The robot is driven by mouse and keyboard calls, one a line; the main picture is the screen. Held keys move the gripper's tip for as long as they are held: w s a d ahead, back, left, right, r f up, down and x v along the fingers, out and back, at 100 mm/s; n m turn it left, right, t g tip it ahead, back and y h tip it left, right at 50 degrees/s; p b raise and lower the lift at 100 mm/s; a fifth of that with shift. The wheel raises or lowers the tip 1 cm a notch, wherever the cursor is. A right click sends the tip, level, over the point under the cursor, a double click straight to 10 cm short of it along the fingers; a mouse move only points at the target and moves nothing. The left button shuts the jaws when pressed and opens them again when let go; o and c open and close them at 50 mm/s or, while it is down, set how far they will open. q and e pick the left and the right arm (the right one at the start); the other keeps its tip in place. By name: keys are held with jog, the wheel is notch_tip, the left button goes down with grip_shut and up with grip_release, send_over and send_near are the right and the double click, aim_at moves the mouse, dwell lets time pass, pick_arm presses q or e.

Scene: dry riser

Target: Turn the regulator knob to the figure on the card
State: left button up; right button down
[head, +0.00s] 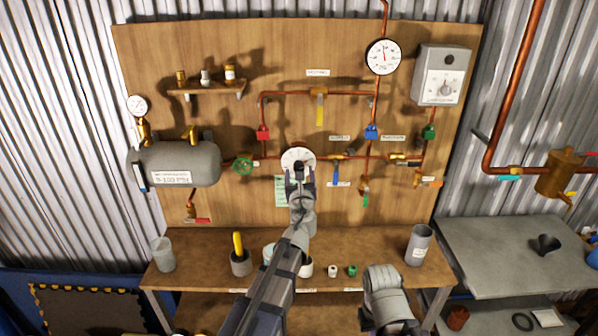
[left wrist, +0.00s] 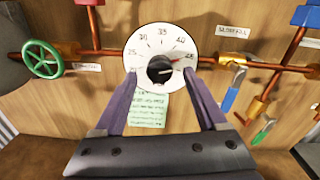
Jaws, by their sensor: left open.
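The regulator knob (left wrist: 159,69) is black and sits in the middle of a round white dial (left wrist: 136,49) on the copper pipe. The dial has figures such as 25, 30, 35, 40 and 45; a red mark at the knob points up and right, seemingly between 40 and 45. A pale green card (left wrist: 148,112) with handwritten lines hangs below the dial; its text is too small to read. It also shows in the head view (head: 281,190). My left gripper (head: 300,174) is open in front of the dial, its fingers on either side of the knob, apparently not touching it.
A green handwheel (left wrist: 41,59) is left of the dial, and a blue-handled valve (left wrist: 232,90) is right of it. A gauge (head: 383,56) and a grey box (head: 443,75) are higher on the board. Cups stand on the bench (head: 345,240) below.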

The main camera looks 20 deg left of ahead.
pick_arm(q)
jog(key=v, duration=0.5)
jog(key=shift+s+d, duration=0.1)
jog(key=shift+s, duration=0.15)
jog(key=s+d+f+n+g, duration=0.3)
jog(key=s+f+n+g, duration=0.7)
jog(key=s+f+n, duration=0.65)
jog(key=s+d+f+n+g+h, duration=0.4)
jog(key=s+d+n+g, duration=0.3)
jog(key=s+d+n, duration=0.3)
jog(key=shift+s+d+f, duration=0.6)
jog(key=shift+s+f, duration=0.05)
jog(key=shift+s, duration=0.4)
